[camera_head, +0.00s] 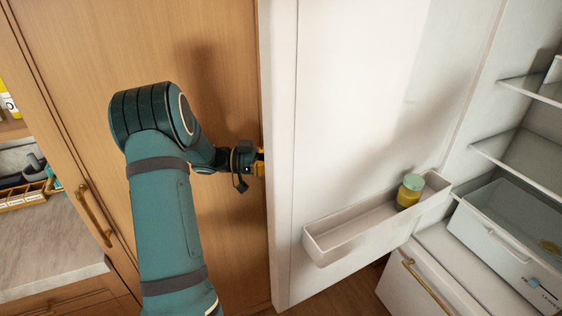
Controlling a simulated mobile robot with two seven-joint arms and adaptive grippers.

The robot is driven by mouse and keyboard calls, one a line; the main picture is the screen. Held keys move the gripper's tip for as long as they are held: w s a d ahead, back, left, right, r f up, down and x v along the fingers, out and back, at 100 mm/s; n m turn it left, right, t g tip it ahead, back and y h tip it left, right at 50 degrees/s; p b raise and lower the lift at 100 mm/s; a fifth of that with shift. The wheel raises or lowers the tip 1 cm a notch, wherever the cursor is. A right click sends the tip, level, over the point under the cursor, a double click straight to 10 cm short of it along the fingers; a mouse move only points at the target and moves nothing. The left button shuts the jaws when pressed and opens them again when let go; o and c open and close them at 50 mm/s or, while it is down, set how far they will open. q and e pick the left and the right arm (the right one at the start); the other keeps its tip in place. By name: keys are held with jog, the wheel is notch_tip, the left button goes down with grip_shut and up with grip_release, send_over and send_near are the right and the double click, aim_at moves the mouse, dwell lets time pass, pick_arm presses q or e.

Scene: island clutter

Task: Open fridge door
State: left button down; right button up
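The white fridge door (360,90) stands open, its inner face towards me and its near edge running down the middle of the view. My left arm reaches in from the lower left to the door's left side. My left gripper (259,163) is at the door's outer side, against or just behind its edge. Its fingertips are hidden by the door, so I cannot tell whether it is open or shut or touching a handle. The fridge interior (515,140) shows at the right. My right gripper is not in view.
A door bin (335,233) holds a jar with a green lid (410,190). Fridge shelves (525,150) and a clear drawer (505,235) are at the right, above a white lower drawer (425,285). Wooden cabinets (225,60) and a counter (45,240) are at the left.

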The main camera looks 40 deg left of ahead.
pick_arm(q)
jog(key=shift+a+f, duration=0.1)
jog(key=shift+a, duration=0.25)
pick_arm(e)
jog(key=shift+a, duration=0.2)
pick_arm(q)
jog(key=c, duration=1.2)
grip_release()
jog(key=shift+s, duration=0.1)
jog(key=shift+o, duration=1.3)
jog(key=shift+s+a, duration=0.1)
jog(key=shift+s, duration=0.1)
notch_tip(320, 180, up, 10)
jog(key=shift+w+f, duration=0.1)
jog(key=shift+f, duration=0.1)
jog(key=shift+r, duration=0.35)
